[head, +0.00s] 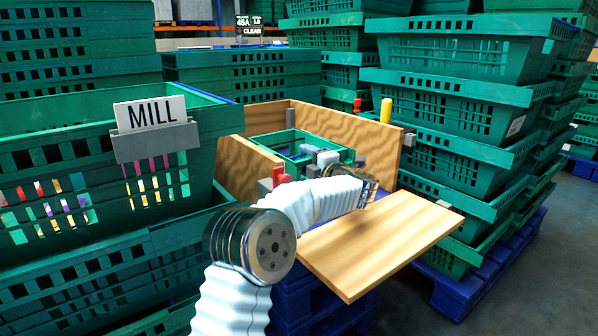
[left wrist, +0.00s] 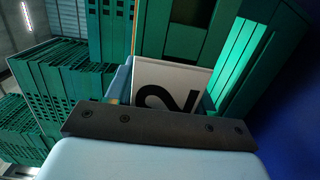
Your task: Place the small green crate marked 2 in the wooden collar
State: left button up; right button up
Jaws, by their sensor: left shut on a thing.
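The small green crate (head: 283,146) is between the walls of the wooden collar (head: 345,128) in the head view. The collar's front board (head: 385,240) is folded down. My left gripper (head: 324,159) is shut on the crate's near side. In the left wrist view, the white label with a black 2 (left wrist: 172,82) is right at the left gripper (left wrist: 165,95), with green crate wall (left wrist: 185,35) behind it. My arm and the collar wall hide the crate's lower part, so I cannot tell whether it rests on the floor inside. My right gripper is not in view.
A large green crate with a MILL sign (head: 150,113) stands close on the left. Tall stacks of green crates (head: 450,115) stand on the right, on blue pallets (head: 455,290). A red peg and a yellow post (head: 386,110) rise at the collar's far corner.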

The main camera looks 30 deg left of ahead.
pick_arm(q)
jog(key=shift+f, duration=0.45)
jog(key=shift+r, duration=0.15)
jog(key=o, duration=1.4)
jog(key=shift+s+d, duration=0.1)
jog(key=shift+d, duration=0.1)
jog(key=p+v, duration=0.1)
jog(key=v, duration=1)
jog(key=shift+s+d, duration=0.25)
jog(key=shift+d, duration=0.05)
